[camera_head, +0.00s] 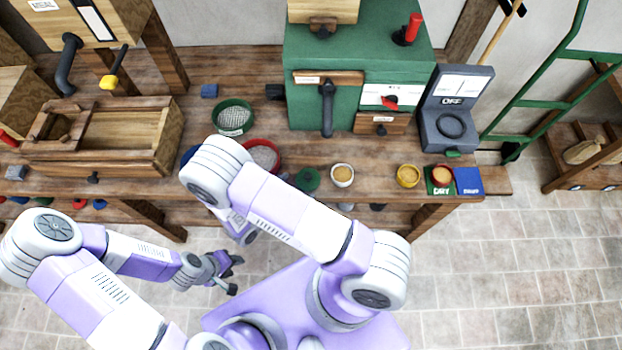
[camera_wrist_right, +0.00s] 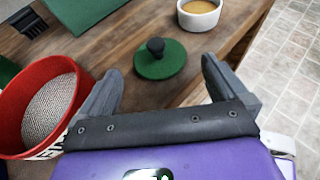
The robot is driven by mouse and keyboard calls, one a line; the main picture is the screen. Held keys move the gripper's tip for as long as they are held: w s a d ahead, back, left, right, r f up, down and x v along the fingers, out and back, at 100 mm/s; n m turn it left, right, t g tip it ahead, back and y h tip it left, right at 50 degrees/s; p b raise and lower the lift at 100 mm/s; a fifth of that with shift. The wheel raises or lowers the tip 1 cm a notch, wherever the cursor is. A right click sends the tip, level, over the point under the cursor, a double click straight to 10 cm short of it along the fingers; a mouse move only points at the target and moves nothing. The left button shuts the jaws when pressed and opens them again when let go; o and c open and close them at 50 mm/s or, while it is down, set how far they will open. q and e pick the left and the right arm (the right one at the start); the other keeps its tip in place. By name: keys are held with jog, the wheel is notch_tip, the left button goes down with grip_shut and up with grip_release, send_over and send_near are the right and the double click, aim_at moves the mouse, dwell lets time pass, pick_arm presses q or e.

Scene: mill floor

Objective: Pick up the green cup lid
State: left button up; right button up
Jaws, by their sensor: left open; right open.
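The green cup lid (camera_head: 307,180) lies flat on the wooden workbench, between the red sieve and a white cup. In the right wrist view the green lid (camera_wrist_right: 160,62) is a disc with a dark knob on top. My right gripper (camera_wrist_right: 160,72) is open, its two fingers to either side of the lid in the picture, with nothing held. In the head view its fingers are hidden by my right arm. My left gripper (camera_head: 228,273) is open and empty, low in front of the bench over the floor.
The red sieve (camera_wrist_right: 43,110) stands left of my right gripper; a green sieve (camera_head: 233,116) is behind. The white cup (camera_head: 342,175) and a yellow cup (camera_head: 408,175) stand to the right. A green machine (camera_head: 305,100) rises behind the lid. The bench's front edge is close.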

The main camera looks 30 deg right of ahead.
aim_at(306, 179)
jog(key=x, duration=0.5)
jog(key=shift+w+d+r, duration=0.15)
jog(key=shift+w+d, duration=0.1)
jog(key=shift+c, duration=0.3)
jog(key=c, duration=0.8)
